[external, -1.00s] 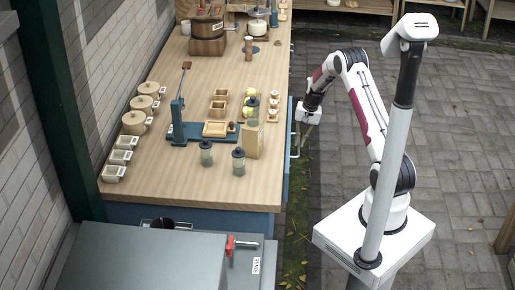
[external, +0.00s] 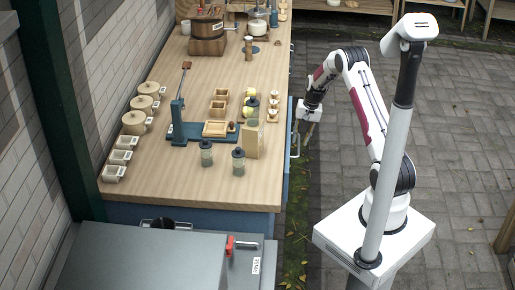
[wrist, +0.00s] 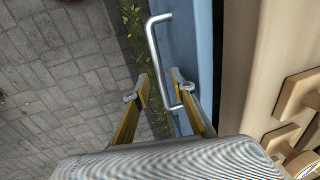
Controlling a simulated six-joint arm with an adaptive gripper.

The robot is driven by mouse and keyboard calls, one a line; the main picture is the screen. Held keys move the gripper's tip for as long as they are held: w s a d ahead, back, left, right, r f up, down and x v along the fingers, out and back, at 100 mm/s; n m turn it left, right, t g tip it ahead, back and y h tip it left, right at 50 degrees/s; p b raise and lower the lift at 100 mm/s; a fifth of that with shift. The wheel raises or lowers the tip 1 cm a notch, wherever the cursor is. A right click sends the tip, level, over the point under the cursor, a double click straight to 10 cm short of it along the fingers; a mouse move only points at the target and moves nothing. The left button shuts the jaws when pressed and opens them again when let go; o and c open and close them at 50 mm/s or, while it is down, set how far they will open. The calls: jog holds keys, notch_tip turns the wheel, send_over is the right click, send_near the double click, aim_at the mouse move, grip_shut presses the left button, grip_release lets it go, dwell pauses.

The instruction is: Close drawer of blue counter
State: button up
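The blue counter (external: 190,217) has a wooden top and stands left of my arm. On its right side a blue drawer front (wrist: 193,40) carries a silver bar handle (wrist: 157,50); the handle also shows in the external view (external: 296,146). The drawer front seems to stand out slightly from the counter's edge, but how far is hard to tell. My gripper (wrist: 158,84) is open, with its two yellow-sided fingers apart. In the wrist view the handle's lower end appears between the fingers; contact cannot be told. In the external view my gripper (external: 311,128) is just right of the counter, near the handle.
A grey cabinet (external: 140,258) stands at the front. The paved floor (external: 450,130) right of the counter is largely open.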

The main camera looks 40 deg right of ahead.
notch_tip(320, 180, up, 11)
jog(key=s+d, duration=0.1)
jog(key=shift+s+d+f, duration=0.2)
jog(key=shift+c, duration=0.4)
jog(key=c, duration=0.6)
jog(key=shift+s+d+r, duration=0.15)
jog(key=shift+d+r, duration=0.15)
jog(key=shift+r, duration=0.2)
grip_shut()
jog(key=s+a+f+m, duration=0.2)
jog(key=s+a+m, duration=0.2)
jog(key=s+m, duration=0.3)
jog(key=s+a+f+m+t+y, duration=0.1)
jog(key=s+a+f+m, duration=0.2)
jog(key=m, duration=0.8)
jog(key=shift+s+a+t+y, duration=0.3)
jog(key=shift+s+a, duration=0.8)
jog(key=shift+s, duration=0.8)
